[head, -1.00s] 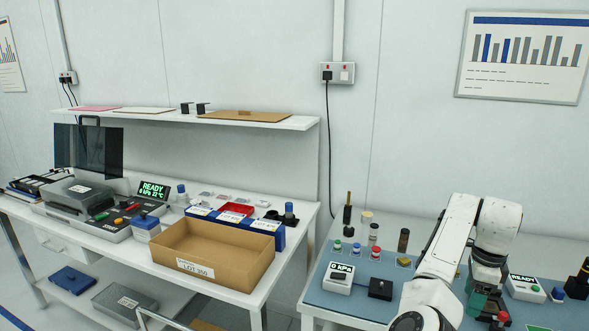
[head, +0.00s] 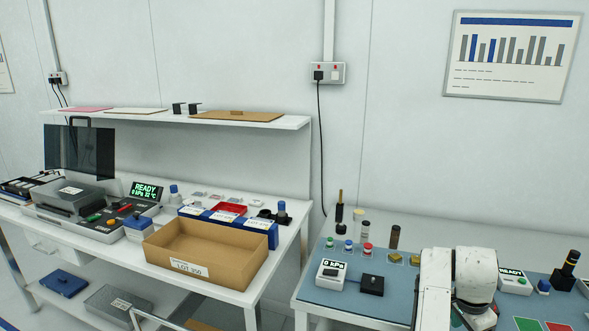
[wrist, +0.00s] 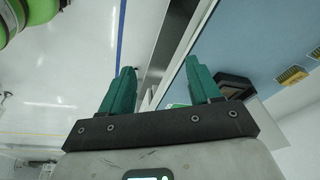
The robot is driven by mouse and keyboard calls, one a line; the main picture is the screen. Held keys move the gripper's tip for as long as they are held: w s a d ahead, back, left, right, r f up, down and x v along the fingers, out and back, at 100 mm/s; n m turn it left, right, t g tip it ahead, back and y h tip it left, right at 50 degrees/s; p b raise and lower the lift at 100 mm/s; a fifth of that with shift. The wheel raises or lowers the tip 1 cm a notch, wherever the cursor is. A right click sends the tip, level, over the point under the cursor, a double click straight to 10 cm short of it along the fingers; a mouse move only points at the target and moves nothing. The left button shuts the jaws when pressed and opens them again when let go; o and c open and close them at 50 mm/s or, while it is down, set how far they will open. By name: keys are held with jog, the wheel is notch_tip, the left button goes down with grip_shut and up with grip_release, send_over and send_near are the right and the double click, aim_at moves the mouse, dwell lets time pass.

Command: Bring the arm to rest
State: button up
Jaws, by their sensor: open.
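My arm (head: 455,280) shows at the lower right in the head view, folded in front of the blue-topped table. The white links are seen from above, and the gripper end is mostly hidden below them. In the wrist view my gripper (wrist: 162,88) has two green fingers, spread apart with nothing between them. Past the fingers are the white floor and a table edge.
The blue mat (head: 335,300) holds a 0 kPa gauge box (head: 331,275), a black block (head: 372,284) and small bottles. A READY box (head: 513,281) sits right of my arm. A cardboard box (head: 205,255) stands on the left bench. Floor lies between the tables.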

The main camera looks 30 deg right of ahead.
jog(key=s+a+f+n+y, duration=0.1)
jog(key=s+a+f+n, duration=0.2)
jog(key=a+n, duration=0.4)
jog(key=s+a+f+n+t, duration=0.1)
jog(key=s+a+f+n, duration=0.3)
jog(key=a, duration=0.9)
jog(key=s+a+f+n+y, duration=0.1)
jog(key=s+a+f+n, duration=0.2)
jog(key=a+n, duration=0.7)
jog(key=s, duration=0.2)
jog(key=shift+s+a+f+t+y, duration=0.3)
jog(key=shift+t, duration=0.1)
